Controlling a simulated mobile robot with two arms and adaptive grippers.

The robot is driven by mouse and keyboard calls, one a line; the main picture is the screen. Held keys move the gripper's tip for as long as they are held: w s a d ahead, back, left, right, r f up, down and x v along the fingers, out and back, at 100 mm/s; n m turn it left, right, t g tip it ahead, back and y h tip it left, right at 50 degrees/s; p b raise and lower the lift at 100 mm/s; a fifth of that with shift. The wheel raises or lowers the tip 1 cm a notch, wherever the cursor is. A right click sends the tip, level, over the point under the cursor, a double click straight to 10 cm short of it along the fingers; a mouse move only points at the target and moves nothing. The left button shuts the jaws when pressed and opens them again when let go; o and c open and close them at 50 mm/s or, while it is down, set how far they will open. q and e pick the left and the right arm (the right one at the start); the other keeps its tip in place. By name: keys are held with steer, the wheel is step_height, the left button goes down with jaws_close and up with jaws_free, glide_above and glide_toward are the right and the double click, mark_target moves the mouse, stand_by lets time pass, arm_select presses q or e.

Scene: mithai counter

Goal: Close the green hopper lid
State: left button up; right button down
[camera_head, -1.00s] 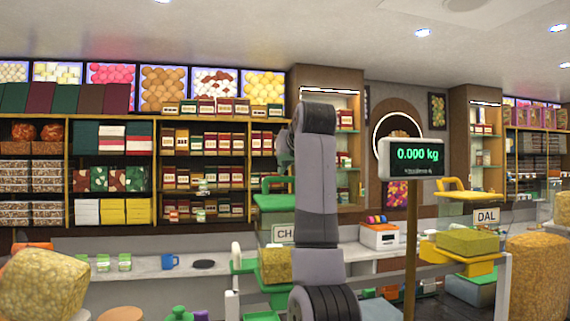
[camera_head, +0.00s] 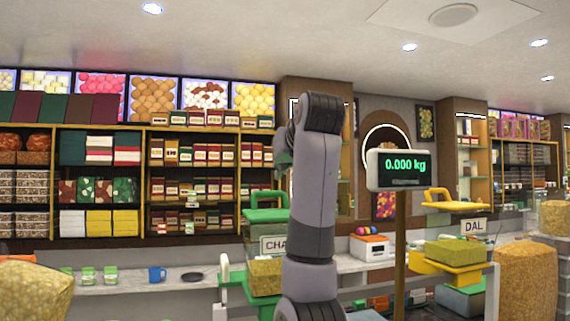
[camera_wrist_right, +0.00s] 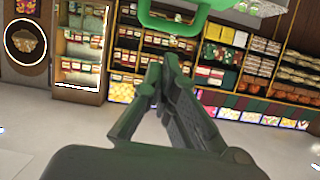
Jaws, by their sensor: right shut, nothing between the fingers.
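The green hopper lid (camera_head: 265,215) is a flat green slab with a loop handle, left of my right arm in the head view. It stands raised above the green hopper (camera_head: 262,277), with a gap where the "CHA" label shows. My arm covers its right part. In the right wrist view, a green part with a loop (camera_wrist_right: 180,18), likely this lid and its handle, lies at the top edge. My right gripper (camera_wrist_right: 163,62) is shut and empty, its fingertips just below that green part; contact cannot be told. My left gripper is not in view.
A yellow lid (camera_head: 452,206) stands over the yellow DAL hopper (camera_head: 455,252) at right. A scale display (camera_head: 400,168) on a post (camera_head: 400,235) stands right of my arm. A blue mug (camera_head: 157,274) and small green-topped jars are on the left counter. Large textured blocks stand at both sides.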

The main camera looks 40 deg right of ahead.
step_height(320, 180, up, 4)
steer(key=a+b, duration=0.2)
steer(key=b, duration=0.1)
steer(key=p, duration=0.4)
glide_above(272, 192)
steer(key=shift+f+g, duration=0.4)
steer(key=shift+f, duration=0.55)
step_height(272, 192, down, 2)
steer(key=shift+f+b, duration=0.25)
steer(key=shift+b, duration=0.2)
steer(key=shift+s+a+f, duration=0.1)
steer(key=shift+s+f, duration=0.05)
steer(key=shift+f, duration=0.35)
steer(key=shift+s+a+f, duration=0.1)
steer(key=shift+f, duration=0.35)
